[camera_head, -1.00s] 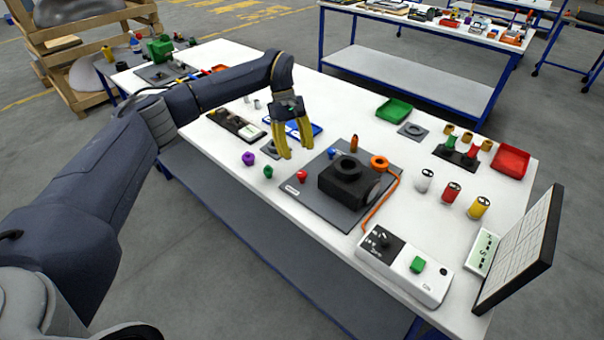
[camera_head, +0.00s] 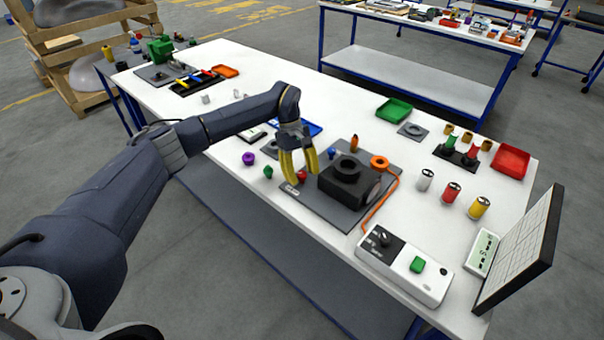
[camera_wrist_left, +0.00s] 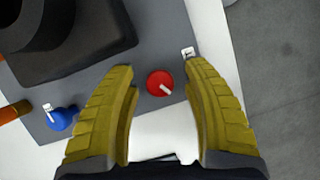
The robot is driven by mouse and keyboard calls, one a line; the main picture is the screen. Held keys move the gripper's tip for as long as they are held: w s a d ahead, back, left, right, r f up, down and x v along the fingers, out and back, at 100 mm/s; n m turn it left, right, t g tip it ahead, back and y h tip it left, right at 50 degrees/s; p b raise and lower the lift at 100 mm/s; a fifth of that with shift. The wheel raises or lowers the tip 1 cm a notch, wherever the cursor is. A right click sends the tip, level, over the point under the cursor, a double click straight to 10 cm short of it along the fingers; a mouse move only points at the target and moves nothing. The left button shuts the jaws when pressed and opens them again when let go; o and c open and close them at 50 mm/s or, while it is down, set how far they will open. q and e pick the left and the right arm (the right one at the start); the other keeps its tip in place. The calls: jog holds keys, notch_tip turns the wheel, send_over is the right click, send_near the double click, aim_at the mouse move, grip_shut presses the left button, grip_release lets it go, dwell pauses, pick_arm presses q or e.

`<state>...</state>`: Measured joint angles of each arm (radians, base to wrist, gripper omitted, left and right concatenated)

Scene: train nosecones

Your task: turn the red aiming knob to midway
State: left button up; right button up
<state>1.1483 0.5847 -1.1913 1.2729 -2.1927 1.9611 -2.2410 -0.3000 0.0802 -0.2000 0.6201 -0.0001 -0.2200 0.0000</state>
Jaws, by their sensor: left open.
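The red aiming knob (camera_head: 302,175) sits on the grey base plate (camera_head: 318,208), beside the black block (camera_head: 348,184). In the left wrist view the red knob (camera_wrist_left: 160,83) is a round disc with a white pointer bar slanting toward the lower right. My left gripper (camera_head: 300,180) points down over the knob with its yellow fingers open. In the left wrist view the fingers (camera_wrist_left: 163,75) stand apart on either side of the knob, not visibly touching it. In the head view the fingers partly frame the knob. My right gripper is not in view.
A blue knob (camera_wrist_left: 60,118) stands on the same plate, with the black block (camera_wrist_left: 65,40) close by. Purple (camera_head: 248,158) and green (camera_head: 268,171) pieces lie left of the plate. A white control box (camera_head: 405,266) stands at the front right, joined by an orange cable.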

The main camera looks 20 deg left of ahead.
pick_arm(q)
grip_shut()
dwell(0.4)
jog(key=shift+s+n, duration=0.1)
jog(key=shift+n, duration=0.2)
jog(key=n+t, duration=0.1)
jog(key=n, duration=0.1)
jog(key=n+t+h, duration=0.1)
jog(key=n, duration=0.2)
jog(key=shift+s+f, duration=0.1)
jog(key=n+t, duration=0.1)
jog(key=n, duration=0.2)
jog(key=n+t, duration=0.1)
jog(key=n, duration=0.2)
jog(key=shift+d, duration=0.15)
dwell(0.5)
